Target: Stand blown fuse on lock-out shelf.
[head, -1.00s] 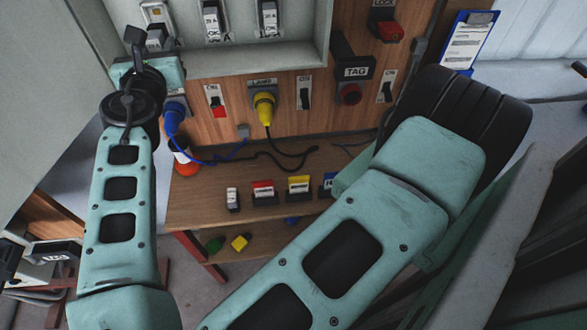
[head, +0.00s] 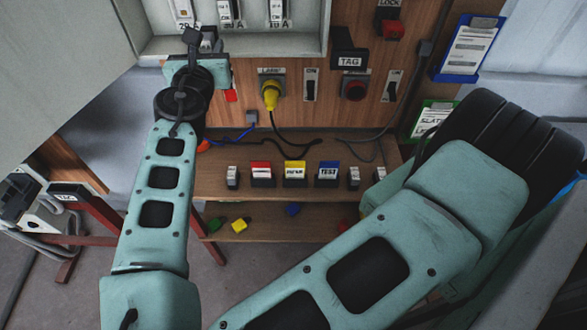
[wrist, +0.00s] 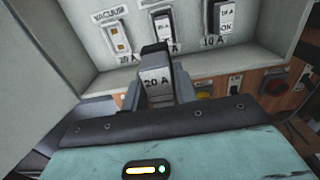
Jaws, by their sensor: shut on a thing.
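My gripper (wrist: 158,100) is shut on a fuse (wrist: 156,80), a grey block with a white label reading 20 A. The fuse is held upright, in front of the fuse box and apart from it. In the head view my gripper (head: 195,45) is at the upper left, before the box's lower edge; the fuse is hard to make out there. No shelf label is readable. A wooden bench (head: 215,182) below the panel carries a row of small blocks, including a red-labelled (head: 261,172), a yellow-labelled (head: 295,172) and a blue-labelled one (head: 328,172).
The VACUUM slot (wrist: 118,38) is empty, with brass contacts showing; other fuses (wrist: 163,28) sit beside it. White-labelled small blocks (head: 232,176) stand on the bench. A yellow plug (head: 271,95) and its cable hang from the panel. A TAG holder (head: 349,58) sticks out at right.

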